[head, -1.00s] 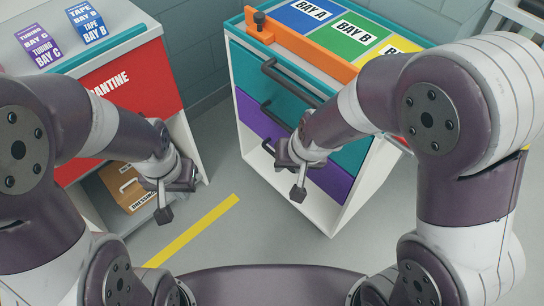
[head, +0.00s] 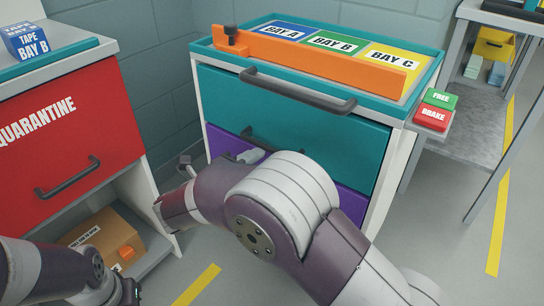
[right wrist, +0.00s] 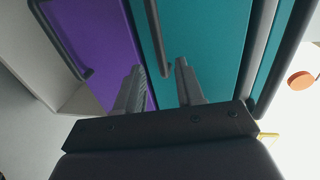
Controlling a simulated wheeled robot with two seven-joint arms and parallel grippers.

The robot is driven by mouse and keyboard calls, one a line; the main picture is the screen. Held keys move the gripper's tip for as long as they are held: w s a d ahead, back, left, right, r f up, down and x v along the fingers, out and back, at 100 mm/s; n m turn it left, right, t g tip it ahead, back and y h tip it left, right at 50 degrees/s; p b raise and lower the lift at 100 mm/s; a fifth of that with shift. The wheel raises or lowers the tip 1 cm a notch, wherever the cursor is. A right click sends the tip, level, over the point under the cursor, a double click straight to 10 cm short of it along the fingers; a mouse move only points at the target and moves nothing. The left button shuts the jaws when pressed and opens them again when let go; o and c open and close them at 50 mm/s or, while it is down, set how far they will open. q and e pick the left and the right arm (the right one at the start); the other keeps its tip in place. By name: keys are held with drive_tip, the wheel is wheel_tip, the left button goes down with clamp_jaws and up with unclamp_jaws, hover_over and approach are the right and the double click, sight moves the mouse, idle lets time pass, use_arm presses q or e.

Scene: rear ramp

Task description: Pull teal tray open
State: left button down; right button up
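The cabinet's teal tray front (head: 310,125) appears closed.
An orange bar (head: 320,65) and bay labels lie on the cabinet top. A red quarantine drawer (head: 85,125) stands left, above a cardboard box (head: 105,240). Green and red brake buttons (head: 435,112) and a grey table (head: 470,130) stand right. Floor between the cabinets is clear.

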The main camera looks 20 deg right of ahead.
drive_tip(key=b+x, duration=0.3)
drive_tip(key=x, duration=0.5)
drive_tip(key=shift+w+d, duration=0.2)
drive_tip(key=shift+d, duration=0.1)
clamp_jaws()
